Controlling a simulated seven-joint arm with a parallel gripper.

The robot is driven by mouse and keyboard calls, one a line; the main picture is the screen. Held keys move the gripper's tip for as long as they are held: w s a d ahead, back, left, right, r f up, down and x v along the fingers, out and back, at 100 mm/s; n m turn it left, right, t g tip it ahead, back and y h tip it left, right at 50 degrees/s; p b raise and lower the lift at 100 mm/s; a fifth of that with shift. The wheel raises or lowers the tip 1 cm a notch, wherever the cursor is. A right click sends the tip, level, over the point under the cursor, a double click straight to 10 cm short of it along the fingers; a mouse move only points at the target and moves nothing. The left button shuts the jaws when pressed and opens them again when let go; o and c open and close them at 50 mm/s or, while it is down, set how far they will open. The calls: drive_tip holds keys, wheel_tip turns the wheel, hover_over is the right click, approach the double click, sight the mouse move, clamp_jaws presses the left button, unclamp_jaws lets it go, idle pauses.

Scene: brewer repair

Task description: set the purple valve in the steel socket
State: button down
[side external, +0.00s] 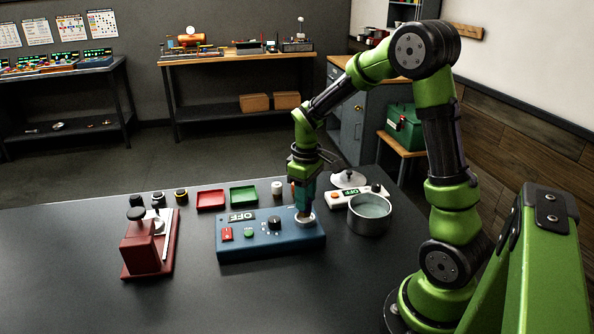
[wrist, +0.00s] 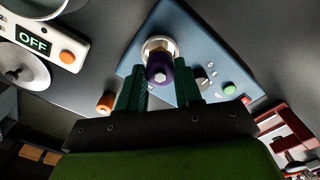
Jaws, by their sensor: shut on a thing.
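The purple valve (wrist: 158,72) shows in the wrist view with a pale metal hex end, between the two teal fingers of my gripper (wrist: 160,88). My gripper is shut on it. The steel socket (wrist: 160,44) is a round metal ring on the blue brewer box (wrist: 188,38), directly behind the valve in that view. In the side view my gripper (side external: 303,206) points down right over the socket (side external: 306,221) at the right end of the box (side external: 265,241). The fingers hide most of the valve there, and I cannot tell how deep it sits.
A steel bowl (side external: 369,214) and a white scale with an OFF display (side external: 352,197) stand close on the right. A small pale cylinder (side external: 277,188), a green tray (side external: 243,196) and a red tray (side external: 211,200) are behind the box. A red press (side external: 148,245) stands left. The front table is clear.

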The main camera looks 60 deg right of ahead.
drive_tip(key=shift+f, duration=0.2)
idle(0.4)
drive_tip(key=shift+f, duration=0.35)
drive_tip(key=shift+f, duration=0.45)
idle(1.0)
drive_tip(key=shift+c, duration=1.4)
unclamp_jaws()
drive_tip(key=shift+r, duration=4.1)
